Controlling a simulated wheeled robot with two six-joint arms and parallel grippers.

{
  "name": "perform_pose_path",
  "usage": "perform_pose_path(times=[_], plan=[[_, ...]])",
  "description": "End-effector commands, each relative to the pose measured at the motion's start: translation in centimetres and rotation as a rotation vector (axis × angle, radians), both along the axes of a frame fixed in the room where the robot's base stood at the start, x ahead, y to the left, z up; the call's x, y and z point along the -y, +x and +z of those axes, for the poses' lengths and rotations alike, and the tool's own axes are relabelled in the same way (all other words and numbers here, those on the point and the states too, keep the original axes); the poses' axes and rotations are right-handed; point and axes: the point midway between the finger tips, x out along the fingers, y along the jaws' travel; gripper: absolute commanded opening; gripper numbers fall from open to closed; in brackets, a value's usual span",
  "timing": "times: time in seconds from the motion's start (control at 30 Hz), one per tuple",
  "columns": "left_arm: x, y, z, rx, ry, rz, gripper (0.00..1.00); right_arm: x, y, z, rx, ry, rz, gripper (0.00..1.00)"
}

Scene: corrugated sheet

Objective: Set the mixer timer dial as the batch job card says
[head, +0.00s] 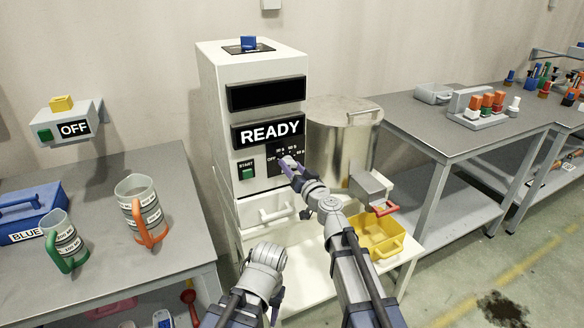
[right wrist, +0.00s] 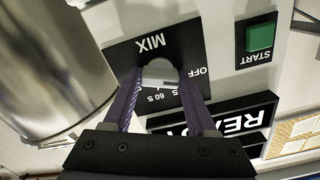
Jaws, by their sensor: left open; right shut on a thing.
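The mixer (head: 225,120) is a white cabinet whose display reads READY (head: 268,132). My right gripper (head: 289,164) is at its dark dial panel. In the right wrist view, which is upside down, the gripper's two fingers are shut on the grey timer dial (right wrist: 160,72). OFF and 60 S are legible beside it; other marks are partly covered by the fingers. The dial's exact setting is unclear. A green START button (head: 246,170) sits left of the panel. My left arm is low in the head view, its fingers not showing. I cannot identify a readable job card.
A steel pot (head: 343,135) stands right of the mixer, above a yellow bin (head: 378,237). The left table (head: 120,185) holds measuring jugs and a blue box. Printed sheets (right wrist: 300,132) show at the right wrist view's edge, too small to read.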

Motion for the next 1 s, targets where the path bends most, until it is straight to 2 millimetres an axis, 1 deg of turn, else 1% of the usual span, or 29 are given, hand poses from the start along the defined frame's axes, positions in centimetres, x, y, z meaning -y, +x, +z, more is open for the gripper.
perform_pose_path(times=[0.17, 0.37, 1.0], plan=[[0.0, 0.0, 0.0, 0.0, 0.0, 0.0, 0.5, 0.02, 0.0, 0.0, -0.013, 0.029, 0.0, 0.02], [0.0, 0.0, 0.0, 0.0, 0.0, 0.0, 0.5, 0.02, 0.01, 0.01, -0.057, 0.132, 0.0, 0.02], [0.0, 0.0, -0.01, 0.0, 0.0, 0.0, 0.5, 0.05, 0.03, 0.0, -0.299, 0.678, -0.001, 0.02]])
